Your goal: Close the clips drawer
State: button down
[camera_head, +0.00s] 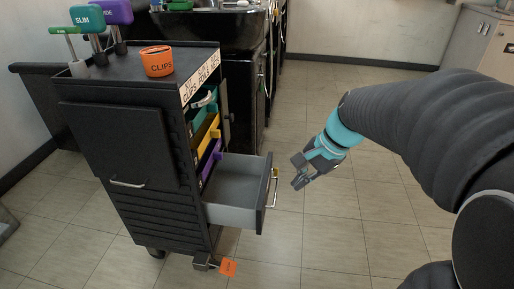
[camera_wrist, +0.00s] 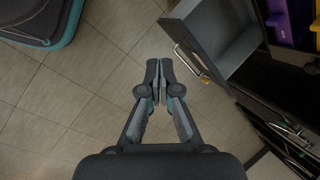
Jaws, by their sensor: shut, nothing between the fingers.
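A black cart (camera_head: 140,210) has one low drawer (camera_head: 238,205) pulled out to the right, with a grey, empty-looking inside. A silver handle (camera_head: 274,187) with a small yellow mark is on its front. The drawer also shows in the wrist view (camera_wrist: 235,55), with its handle (camera_wrist: 190,63). No label on this drawer can be read. My gripper (camera_head: 297,178) is shut and empty. It is in front of the drawer, to the right of the handle and apart from it in the head view. In the wrist view the fingertips (camera_wrist: 159,68) are left of the handle.
Teal, yellow and purple drawers (camera_head: 208,162) sit above the open one. An orange tag (camera_head: 228,267) is near a caster. Floor (camera_head: 330,230) right of the drawer is clear.

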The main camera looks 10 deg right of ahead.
jog(key=w+d+f+m+y+b, duration=0.35)
jog(key=w+d+f+m, duration=0.45)
jog(key=w+f+m, duration=0.3)
jog(key=shift+n+t+y, duration=0.4)
jog(key=shift+n+y, duration=0.05)
jog(key=shift+n, duration=0.05)
jog(key=shift+w+a+f, duration=0.65)
jog(key=shift+a+f, duration=0.35)
jog(key=shift+a, duration=0.75)
jog(key=shift+w+a+f, duration=0.65)
jog(key=shift+a+f, duration=0.4)
jog(key=shift+a, duration=0.7)
jog(key=shift+w+a+f, duration=0.65)
jog(key=shift+a+f, duration=0.35)
jog(key=shift+a, duration=0.75)
